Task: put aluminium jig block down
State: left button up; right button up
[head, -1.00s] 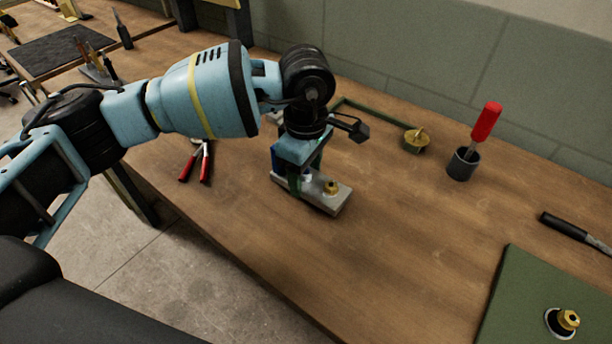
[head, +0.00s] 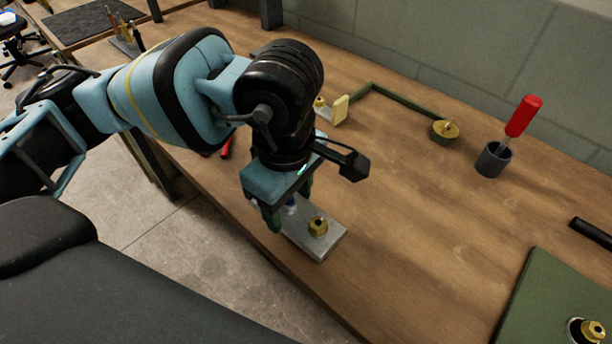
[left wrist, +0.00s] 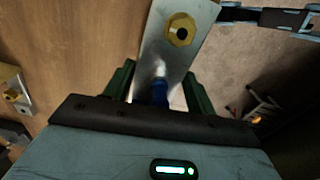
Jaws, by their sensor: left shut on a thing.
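The aluminium jig block (head: 309,244) is a flat silver plate with a brass bushing (head: 317,226) on top. My left gripper (head: 288,210) is shut on its near-left end, by a blue part between the green fingers. In the left wrist view the block (left wrist: 158,48) extends ahead of the gripper (left wrist: 158,92), with bench wood to its left and floor to its right. The block is at the front edge of the wooden bench (head: 420,230). I cannot tell whether it touches the wood. My right gripper is not in view.
A green frame (head: 400,98) with brass fittings lies behind the gripper. A grey cup (head: 493,160) with a red-handled tool (head: 523,116) stands further right. A green panel (head: 530,295) lies at lower right. The bench middle is clear.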

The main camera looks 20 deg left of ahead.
pick_arm(q)
jog(key=shift+s+a+r, duration=0.1)
jog(key=shift+s, duration=1.1)
